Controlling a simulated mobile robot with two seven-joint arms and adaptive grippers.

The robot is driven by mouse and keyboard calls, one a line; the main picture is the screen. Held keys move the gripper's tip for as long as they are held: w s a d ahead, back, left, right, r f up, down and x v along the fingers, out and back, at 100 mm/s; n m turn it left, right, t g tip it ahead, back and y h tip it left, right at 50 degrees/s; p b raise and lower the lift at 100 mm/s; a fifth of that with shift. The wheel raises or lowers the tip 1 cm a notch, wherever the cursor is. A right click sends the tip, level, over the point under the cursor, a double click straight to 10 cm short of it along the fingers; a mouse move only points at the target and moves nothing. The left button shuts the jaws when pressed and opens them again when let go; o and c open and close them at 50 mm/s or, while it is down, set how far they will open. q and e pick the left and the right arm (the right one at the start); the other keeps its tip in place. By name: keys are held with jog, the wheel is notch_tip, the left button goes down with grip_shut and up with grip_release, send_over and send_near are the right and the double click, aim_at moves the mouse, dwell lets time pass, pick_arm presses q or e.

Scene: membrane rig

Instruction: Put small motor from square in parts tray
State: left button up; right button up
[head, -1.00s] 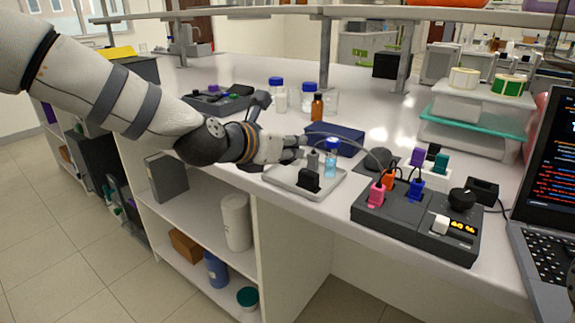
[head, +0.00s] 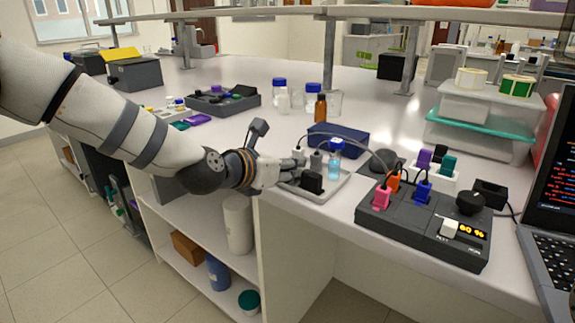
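My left gripper (head: 290,172) is at the left edge of a light grey square tray (head: 325,193) near the front of the bench. Its fingertips are small and partly hidden, so I cannot tell whether they are open or shut. A small pale piece (head: 298,154) shows right beside the fingers. I cannot tell which piece is the small motor. A dark compartment tray (head: 222,104) with dark parts lies farther back left. My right gripper is out of view.
A blue case (head: 338,138) and a brown bottle (head: 320,108) stand behind the square tray. A dark control box (head: 420,230) with coloured plugs and a cable is to its right, then a laptop (head: 555,200). The bench between the two trays is mostly clear.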

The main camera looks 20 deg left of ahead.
pick_arm(q)
jog(key=shift+r, duration=0.35)
jog(key=p+v, duration=0.3)
jog(key=v, duration=0.8)
jog(key=s+d+f+m+g+y, duration=0.1)
jog(key=s+f+m+g, duration=0.3)
jog(key=s+f+m, duration=0.6)
jog(key=s+f+m+g+y, duration=0.1)
jog(key=s+f+m+g, duration=0.3)
jog(key=f, duration=1)
jog(key=s+a+f+m+g+y, duration=0.1)
jog(key=s+f+m+g, duration=0.2)
jog(key=s+m, duration=0.6)
jog(key=s+a+f+m+g+y, duration=0.1)
jog(key=s+f+m, duration=0.6)
jog(key=s, duration=1)
jog(key=shift+s+a+f+m+g, duration=0.3)
jog(key=shift+a+m+g, duration=0.25)
jog(key=shift+m+g, duration=0.4)
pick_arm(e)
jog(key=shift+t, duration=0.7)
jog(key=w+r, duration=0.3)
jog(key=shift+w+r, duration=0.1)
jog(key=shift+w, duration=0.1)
